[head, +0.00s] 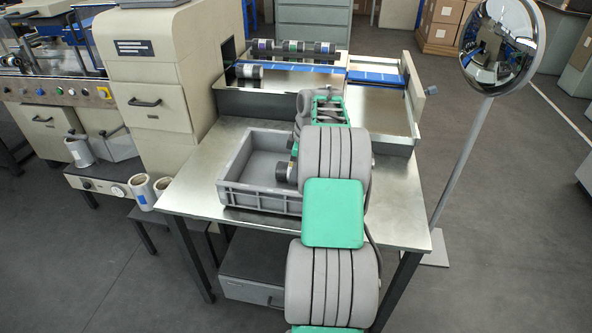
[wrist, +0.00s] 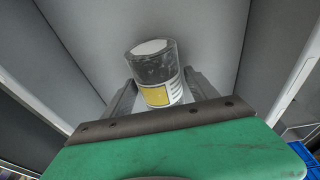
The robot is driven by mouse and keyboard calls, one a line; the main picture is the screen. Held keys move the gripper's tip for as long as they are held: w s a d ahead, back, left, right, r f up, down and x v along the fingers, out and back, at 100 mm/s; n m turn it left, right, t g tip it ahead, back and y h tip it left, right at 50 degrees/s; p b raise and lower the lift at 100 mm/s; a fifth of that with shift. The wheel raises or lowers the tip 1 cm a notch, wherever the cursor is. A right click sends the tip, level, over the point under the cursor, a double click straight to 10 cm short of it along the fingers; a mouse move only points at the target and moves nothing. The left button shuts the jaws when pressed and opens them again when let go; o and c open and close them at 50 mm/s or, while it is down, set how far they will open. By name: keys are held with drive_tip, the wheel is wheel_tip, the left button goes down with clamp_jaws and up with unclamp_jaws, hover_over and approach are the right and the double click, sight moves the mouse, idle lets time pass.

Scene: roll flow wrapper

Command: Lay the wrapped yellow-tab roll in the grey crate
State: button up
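The wrapped roll (wrist: 157,82), dark with a pale end and a yellow label, is between the fingers of my gripper (wrist: 160,84) in the wrist view. Both fingers appear to press on its sides. The grey crate (head: 258,199) stands on the metal table in the head view. My arm reaches over its right side, and a dark roll end (head: 281,172) shows just inside the right part of the crate. In the wrist view, grey crate floor (wrist: 218,40) lies behind the roll. I cannot tell whether the roll touches it.
The beige machine housing (head: 147,75) is at the left. A mirror on a pole (head: 500,45) stands at the right. The crate's left part looks empty.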

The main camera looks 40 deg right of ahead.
drive_tip(key=shift+o, duration=1.1)
drive_tip(key=p+v, duration=0.1)
drive_tip(key=v, duration=0.6)
drive_tip(key=shift+r+p, duration=0.4)
drive_tip(key=shift+r, duration=0.05)
